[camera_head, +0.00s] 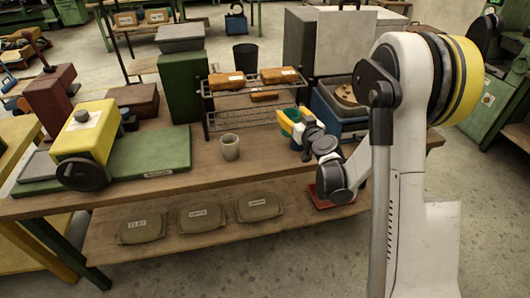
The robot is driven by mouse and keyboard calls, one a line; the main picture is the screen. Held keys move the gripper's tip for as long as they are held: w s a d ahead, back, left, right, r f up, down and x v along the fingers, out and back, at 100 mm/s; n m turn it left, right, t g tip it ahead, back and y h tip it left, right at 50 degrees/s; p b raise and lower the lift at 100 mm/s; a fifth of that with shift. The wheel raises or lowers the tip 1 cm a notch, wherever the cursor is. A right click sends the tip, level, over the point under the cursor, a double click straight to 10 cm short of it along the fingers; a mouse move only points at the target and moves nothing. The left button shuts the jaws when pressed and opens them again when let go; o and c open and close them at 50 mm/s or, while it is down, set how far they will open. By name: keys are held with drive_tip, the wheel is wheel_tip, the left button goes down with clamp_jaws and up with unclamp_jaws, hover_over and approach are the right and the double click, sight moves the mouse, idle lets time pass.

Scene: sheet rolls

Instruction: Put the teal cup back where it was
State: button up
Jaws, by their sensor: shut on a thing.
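A small teal thing (291,114), which looks like the teal cup, shows just beyond the end of my arm, in front of the wire rack. A yellow piece (286,123) shows right against it; I cannot tell whether it belongs to my gripper. My gripper (298,127) is shut on the teal cup above the right part of the workbench. My own wrist hides most of the fingers and the lower part of the cup. I cannot tell whether the cup touches the bench top.
A pale grey cup (230,147) stands on the wooden workbench (205,180), left of my gripper. A wire rack (228,118) with brown blocks stands behind. A blue crate (335,120) is at the right. Bare bench lies around the pale cup.

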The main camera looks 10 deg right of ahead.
drive_tip(key=shift+n+y, duration=0.4)
drive_tip(key=shift+y, duration=0.3)
drive_tip(key=shift+w+a+f+b, duration=0.7)
drive_tip(key=shift+a+f+b, duration=0.55)
drive_tip(key=shift+f, duration=0.65)
drive_tip(key=shift+w+a+f+b, duration=0.75)
drive_tip(key=shift+a+f+b, duration=0.25)
drive_tip(key=shift+a+f, duration=0.65)
drive_tip(key=shift+w+a+f+b, duration=0.7)
drive_tip(key=shift+a+f+b, duration=0.45)
drive_tip(key=shift+f, duration=0.95)
drive_tip(key=shift+f, duration=0.15)
drive_tip(key=o, duration=1.2)
